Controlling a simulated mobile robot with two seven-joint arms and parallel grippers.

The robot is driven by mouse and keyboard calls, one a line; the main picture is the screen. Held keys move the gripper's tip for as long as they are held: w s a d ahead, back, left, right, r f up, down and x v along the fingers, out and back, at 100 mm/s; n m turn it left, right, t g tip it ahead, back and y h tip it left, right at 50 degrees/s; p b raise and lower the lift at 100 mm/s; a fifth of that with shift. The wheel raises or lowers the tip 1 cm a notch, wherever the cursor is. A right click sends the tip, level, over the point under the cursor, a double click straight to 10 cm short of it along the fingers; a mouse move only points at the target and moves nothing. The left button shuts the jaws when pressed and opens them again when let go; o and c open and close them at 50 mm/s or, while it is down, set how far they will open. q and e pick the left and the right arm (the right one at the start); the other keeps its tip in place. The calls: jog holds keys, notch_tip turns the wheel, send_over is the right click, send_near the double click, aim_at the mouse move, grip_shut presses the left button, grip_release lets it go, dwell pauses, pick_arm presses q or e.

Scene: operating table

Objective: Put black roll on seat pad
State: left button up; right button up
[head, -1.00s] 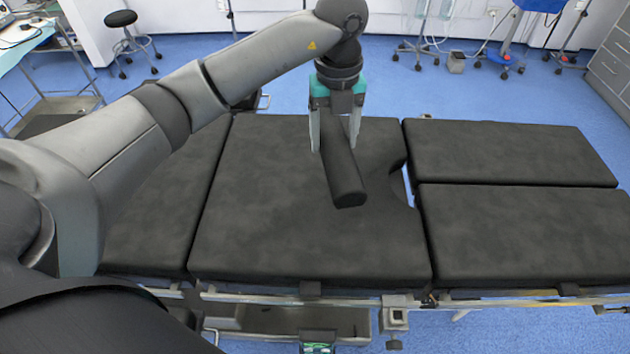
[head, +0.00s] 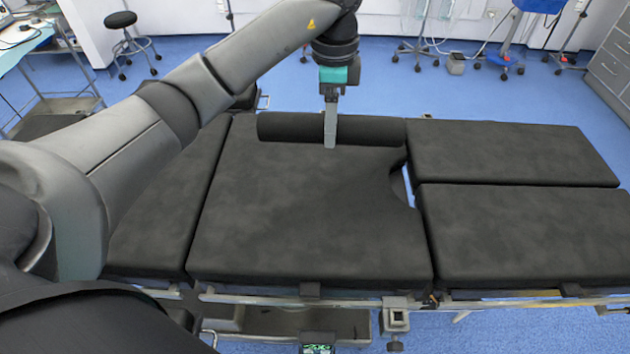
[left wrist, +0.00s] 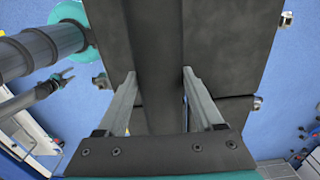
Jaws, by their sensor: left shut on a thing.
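The black roll (head: 285,127) is a long dark cylinder. In the head view it lies level, left to right, along the far edge of the black seat pad (head: 290,215), the wide middle section of the table. My left gripper (head: 330,143) points down at it, shut on it near its middle, with one finger showing in front. The left wrist view shows the roll (left wrist: 162,60) running between the two fingers. The head view does not make clear whether the roll touches the pad.
Two black pads, far (head: 510,152) and near (head: 535,232), lie to the right of a cut-out in the seat pad. Another pad (head: 150,225) adjoins on the left, partly behind my arm. The seat pad's middle and front are bare. Stands on wheels are on the floor behind.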

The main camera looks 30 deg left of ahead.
pick_arm(q)
jog(key=b, duration=0.3)
send_over(327, 202)
notch_tip(327, 202, down, 16)
jog(key=shift+f, duration=0.1)
notch_tip(327, 202, down, 4)
jog(key=shift+r+b, duration=0.1)
jog(key=shift+b, duration=0.6)
pick_arm(e)
notch_tip(327, 202, down, 4)
jog(key=w+d, duration=0.2)
pick_arm(q)
jog(key=o, duration=1.1)
jog(key=shift+a, duration=0.1)
jog(key=o, duration=0.4)
jog(key=shift+o, duration=0.2)
notch_tip(327, 202, up, 12)
jog(key=p, duration=0.3)
pick_arm(e)
jog(key=s+a+r, duration=0.2)
jog(key=shift+s+a+r, duration=0.1)
jog(key=shift+a+r, duration=0.1)
jog(key=shift+r, duration=0.1)
